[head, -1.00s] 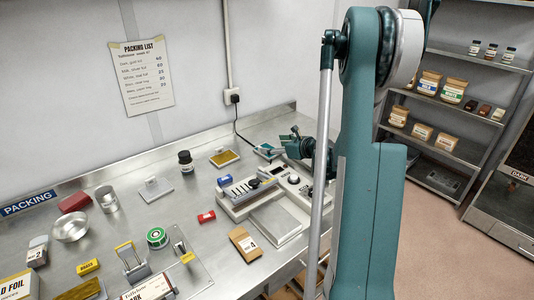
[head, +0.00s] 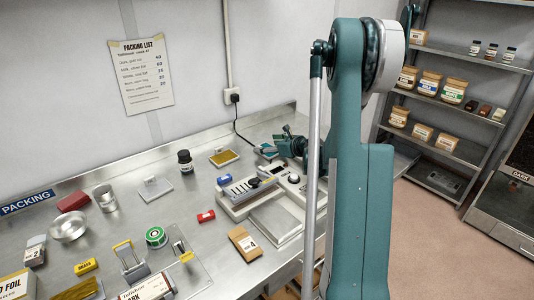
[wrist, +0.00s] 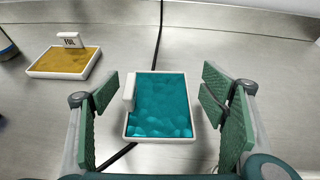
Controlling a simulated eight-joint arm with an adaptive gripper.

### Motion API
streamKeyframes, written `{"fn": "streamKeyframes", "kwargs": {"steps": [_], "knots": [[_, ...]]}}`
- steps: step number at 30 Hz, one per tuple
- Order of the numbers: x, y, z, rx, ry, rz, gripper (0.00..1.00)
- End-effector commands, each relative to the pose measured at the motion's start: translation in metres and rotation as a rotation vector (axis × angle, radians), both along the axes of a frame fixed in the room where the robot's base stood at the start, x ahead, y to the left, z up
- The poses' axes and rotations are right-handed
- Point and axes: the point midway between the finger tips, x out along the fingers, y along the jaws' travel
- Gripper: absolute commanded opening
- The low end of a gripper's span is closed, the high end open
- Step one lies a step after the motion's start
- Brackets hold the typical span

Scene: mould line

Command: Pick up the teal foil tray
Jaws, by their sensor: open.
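The teal foil tray (wrist: 160,140) is a white-rimmed tray with crinkled teal foil in it and a white tab on its left side. In the wrist view it lies on the metal bench, centred between the fingers. In the head view the tray (head: 264,148) is small and partly hidden by my gripper. My gripper (wrist: 160,95) is open, one green padded finger on each side of the tray, with a gap on both sides. In the head view my gripper (head: 283,142) is low over the bench at the tray. Nothing is held.
A gold foil tray (wrist: 63,72) lies to the left of the teal one. A black cable (wrist: 157,45) runs past the teal tray. The white machine (head: 258,190) stands close in front. A dark jar (head: 185,161) is farther left.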

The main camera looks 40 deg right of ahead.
Motion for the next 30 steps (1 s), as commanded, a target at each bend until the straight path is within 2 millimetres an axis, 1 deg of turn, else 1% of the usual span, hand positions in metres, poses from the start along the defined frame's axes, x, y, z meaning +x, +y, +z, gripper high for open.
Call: {"fn": "streamKeyframes", "kwargs": {"steps": [16, 23, 24, 30], "knots": [[0.0004, -0.0005, 0.0, 0.0, 0.0, -0.001, 0.72], [0.0004, -0.0005, 0.0, 0.0, 0.0, -0.001, 0.42], [0.0004, -0.0005, 0.0, 0.0, 0.0, -0.001, 0.4], [0.0003, -0.0005, 0.0001, 0.0, 0.0, -0.001, 0.4]]}}
